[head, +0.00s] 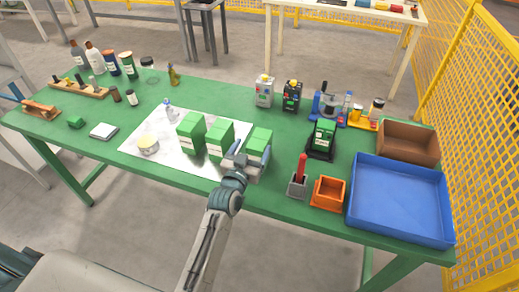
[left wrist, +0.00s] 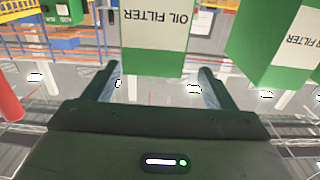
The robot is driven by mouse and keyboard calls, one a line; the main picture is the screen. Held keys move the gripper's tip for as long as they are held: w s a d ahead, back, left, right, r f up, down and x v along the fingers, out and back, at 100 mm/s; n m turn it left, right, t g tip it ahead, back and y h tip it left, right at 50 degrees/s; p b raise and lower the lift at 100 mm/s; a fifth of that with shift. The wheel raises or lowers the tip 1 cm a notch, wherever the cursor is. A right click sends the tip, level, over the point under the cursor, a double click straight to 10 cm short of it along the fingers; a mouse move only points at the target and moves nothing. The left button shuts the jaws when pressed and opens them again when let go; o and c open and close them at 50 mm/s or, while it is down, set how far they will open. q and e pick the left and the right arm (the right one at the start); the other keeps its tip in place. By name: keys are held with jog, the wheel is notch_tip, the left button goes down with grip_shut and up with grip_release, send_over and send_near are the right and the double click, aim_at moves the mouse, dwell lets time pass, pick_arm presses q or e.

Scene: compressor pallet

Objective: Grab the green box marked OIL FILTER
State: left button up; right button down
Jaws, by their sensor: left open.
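A green and white box marked OIL FILTER (head: 259,138) stands at the right end of a row of three similar boxes near the table's front edge. In the left wrist view this box (left wrist: 155,35) fills the upper middle, its lettering upside down. My left gripper (head: 250,157) is open at the near side of this box. In the wrist view one finger shows on each side of the box's near end; contact cannot be told. A neighbouring OIL FILTER box (head: 220,136) stands close on the left; it also shows in the wrist view (left wrist: 278,45). My right gripper is not in view.
The third box (head: 191,132) stands further left on a pale sheet (head: 135,143). To the right are a red-handled tool in a grey holder (head: 297,186), an orange bin (head: 328,194), a blue tray (head: 400,232) and a green box on a black stand (head: 324,133).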

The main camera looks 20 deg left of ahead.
aim_at(260, 139)
pick_arm(q)
jog(key=shift+w+d, duration=0.15)
jog(key=shift+w, duration=0.45)
jog(key=w, duration=0.1)
jog(key=w+p, duration=0.1)
jog(key=w, duration=0.1)
jog(key=w+p, duration=0.1)
jog(key=shift+w+d+f, duration=0.2)
jog(key=shift+d+f, duration=0.1)
jog(key=c, duration=1.6)
